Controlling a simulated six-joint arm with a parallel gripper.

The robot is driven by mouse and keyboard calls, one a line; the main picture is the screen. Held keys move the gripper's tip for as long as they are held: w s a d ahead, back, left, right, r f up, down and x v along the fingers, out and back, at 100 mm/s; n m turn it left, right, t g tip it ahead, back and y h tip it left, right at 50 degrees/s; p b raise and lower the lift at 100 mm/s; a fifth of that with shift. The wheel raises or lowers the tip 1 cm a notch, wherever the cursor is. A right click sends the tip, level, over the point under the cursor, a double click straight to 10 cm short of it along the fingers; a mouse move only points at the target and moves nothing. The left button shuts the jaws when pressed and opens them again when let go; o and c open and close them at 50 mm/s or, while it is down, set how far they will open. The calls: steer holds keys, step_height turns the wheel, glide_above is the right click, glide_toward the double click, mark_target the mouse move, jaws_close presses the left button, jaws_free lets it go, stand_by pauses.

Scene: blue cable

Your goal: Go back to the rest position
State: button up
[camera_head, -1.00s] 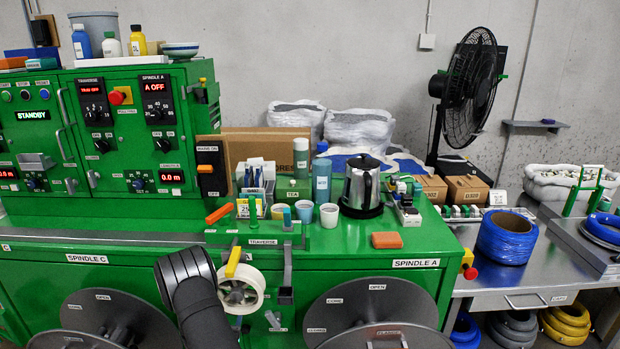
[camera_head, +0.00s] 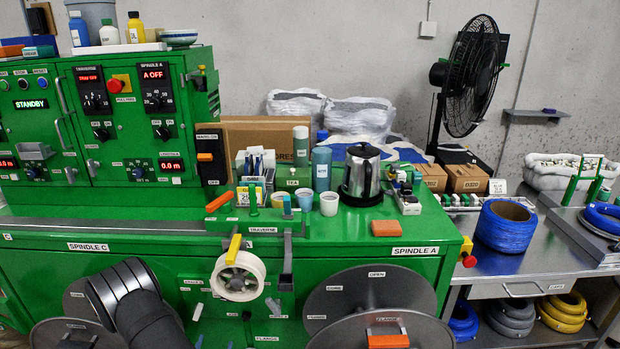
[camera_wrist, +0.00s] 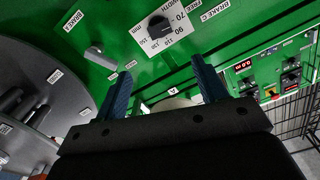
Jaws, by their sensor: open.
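My gripper (camera_wrist: 162,88) shows in the wrist view with its two dark blue fingers apart and nothing between them. It faces the green machine front, near a width knob (camera_wrist: 158,27) and a grey spindle disc (camera_wrist: 45,85). In the head view only my dark arm shows at the lower left, in front of the spindle C disc. The gripper itself is not visible there. The blue cable spool (camera_head: 506,227) sits on the grey side bench at the right, far from my arm.
The green machine (camera_head: 330,252) fills the left and middle. Its top holds cups, a kettle (camera_head: 361,172), bottles and an orange block (camera_head: 386,228). A white traverse wheel (camera_head: 238,276) and the spindle A disc (camera_head: 330,300) stick out from its front. A black fan (camera_head: 472,80) stands behind.

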steer(key=shift+w+a+f+n+t+y, duration=0.2)
steer(key=shift+w+n+y, duration=0.35)
steer(key=shift+w+n, duration=1.4)
steer(key=shift+w+a+f+n+t+y, duration=0.1)
steer(key=shift+w+n+t+y, duration=0.4)
steer(key=shift+w+n, duration=1.45)
steer(key=shift+w+a+f+n+t+y, duration=0.1)
steer(key=shift+w+n+y, duration=0.55)
steer(key=shift+w+n, duration=1.3)
steer(key=shift+w+m, duration=0.2)
steer(key=shift+m, duration=0.05)
